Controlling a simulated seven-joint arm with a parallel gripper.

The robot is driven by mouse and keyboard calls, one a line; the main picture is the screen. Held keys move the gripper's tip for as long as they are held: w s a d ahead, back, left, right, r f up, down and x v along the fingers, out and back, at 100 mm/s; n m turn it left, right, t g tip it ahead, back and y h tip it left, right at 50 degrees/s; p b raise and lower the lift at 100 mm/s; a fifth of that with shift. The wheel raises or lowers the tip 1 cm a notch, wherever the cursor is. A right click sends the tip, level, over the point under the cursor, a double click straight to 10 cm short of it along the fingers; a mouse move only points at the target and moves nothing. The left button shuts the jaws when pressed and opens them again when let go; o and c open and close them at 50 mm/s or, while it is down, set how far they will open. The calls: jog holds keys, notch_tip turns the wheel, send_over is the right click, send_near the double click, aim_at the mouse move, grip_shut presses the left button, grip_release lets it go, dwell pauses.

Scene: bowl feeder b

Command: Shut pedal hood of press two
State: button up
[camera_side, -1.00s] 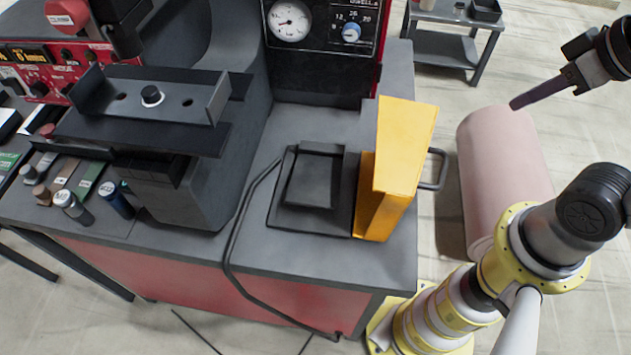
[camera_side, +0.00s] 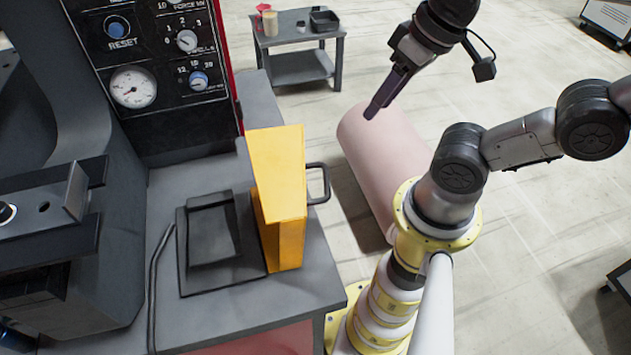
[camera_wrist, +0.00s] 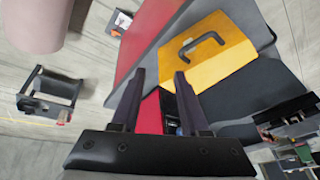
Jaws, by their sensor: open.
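The yellow pedal hood (camera_side: 278,185) stands upright and open on the bench, along the right side of the dark pedal (camera_side: 212,238). The pedal is uncovered. A dark handle (camera_side: 318,183) sticks out from the hood's right face. My gripper (camera_side: 374,112) is in the air to the right of and above the hood, apart from it, fingers pointing down-left. In the wrist view my gripper (camera_wrist: 160,80) is open and empty, with two dark fingers spread. There the hood (camera_wrist: 232,57) and its handle (camera_wrist: 201,43) show beyond the fingers, to the upper right.
The press panel with gauge (camera_side: 133,87) and knobs rises behind the pedal. A black cable (camera_side: 156,285) lies left of the pedal. A pink roll (camera_side: 375,150) lies on the floor right of the bench. A small grey table (camera_side: 297,62) stands behind. Open air separates gripper and hood.

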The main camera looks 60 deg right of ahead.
jog(key=w+a+f+m+g+y, duration=0.3)
jog(key=w+m+g+y, duration=0.3)
jog(key=m+g, duration=0.55)
jog(key=m+y, duration=0.8)
jog(key=y, duration=0.2)
send_near(328, 175)
notch_tip(328, 175, up, 2)
notch_tip(328, 175, down, 6)
jog(key=d+m+t+y, duration=0.2)
jog(key=d+m+y, duration=0.1)
jog(key=m, duration=0.1)
jog(key=x, duration=1.4)
jog(key=shift+s+r, duration=0.35)
jog(key=shift+r, duration=0.05)
jog(key=shift+d, duration=0.1)
grip_shut()
